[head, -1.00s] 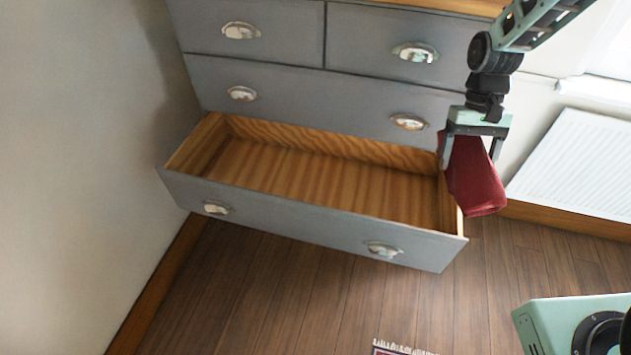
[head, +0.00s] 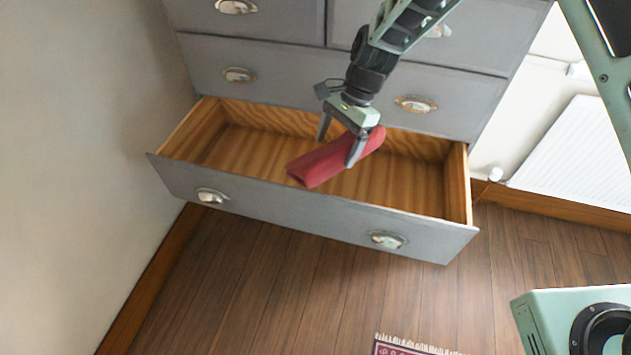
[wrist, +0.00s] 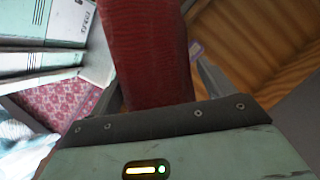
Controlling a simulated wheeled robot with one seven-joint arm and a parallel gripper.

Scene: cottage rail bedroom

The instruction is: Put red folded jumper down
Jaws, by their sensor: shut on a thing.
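The red folded jumper (head: 330,161) is a rolled, dark red bundle held in my gripper (head: 341,148). In the head view it is over the open bottom drawer (head: 410,187), tilted, with its left end near the drawer's front panel. My gripper's fingers are on either side of it, shut on it. In the wrist view the jumper (wrist: 152,50) fills the middle between the fingers, and the wooden drawer inside shows to the right.
The grey chest of drawers (head: 270,57) has its upper drawers shut. A white radiator (head: 580,155) is on the wall at right. A patterned rug (head: 400,348) lies on the wooden floor (head: 260,270) in front. A plain wall (head: 80,150) stands close at left.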

